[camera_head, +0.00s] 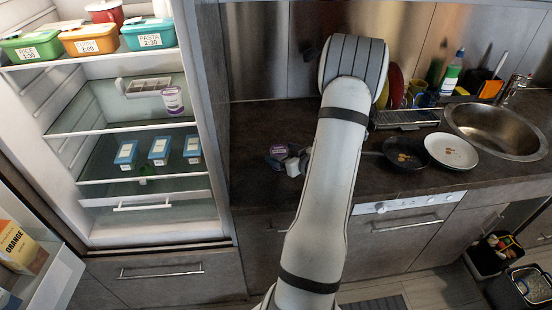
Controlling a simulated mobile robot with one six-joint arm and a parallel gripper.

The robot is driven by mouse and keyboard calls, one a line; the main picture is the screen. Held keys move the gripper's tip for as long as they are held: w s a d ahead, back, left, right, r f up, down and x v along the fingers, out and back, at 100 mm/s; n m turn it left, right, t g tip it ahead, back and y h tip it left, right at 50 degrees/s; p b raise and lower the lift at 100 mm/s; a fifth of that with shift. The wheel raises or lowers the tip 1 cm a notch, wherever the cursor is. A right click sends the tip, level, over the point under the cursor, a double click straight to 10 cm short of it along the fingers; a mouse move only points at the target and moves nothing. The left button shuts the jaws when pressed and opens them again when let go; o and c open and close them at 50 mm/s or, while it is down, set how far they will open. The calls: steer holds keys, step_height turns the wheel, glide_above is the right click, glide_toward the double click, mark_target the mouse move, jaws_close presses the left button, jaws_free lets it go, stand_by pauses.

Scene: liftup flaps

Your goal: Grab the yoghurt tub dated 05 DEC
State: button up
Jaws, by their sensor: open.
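A white tub with a purple label (172,100) stands on the fridge's second shelf, at its right side. Its print is too small to read, so I cannot tell its date. My gripper (285,160) appears as small dark and white parts beside my arm, in front of the worktop, well right of the fridge. It is open and partly hidden by my arm. A small purple patch shows at its upper edge, and I cannot tell what it belongs to. No 05 DEC date is legible anywhere.
Blue labelled boxes (159,150) stand on the lower shelf, and lidded containers (88,39) on the top shelf. A grey tray (148,86) is left of the tub. The fridge (217,140) is open. Pans (408,153) and a sink (497,128) are at the right.

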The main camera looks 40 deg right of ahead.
steer(key=shift+c, duration=0.3)
steer(key=c, duration=1.1)
steer(key=shift+r, duration=0.15)
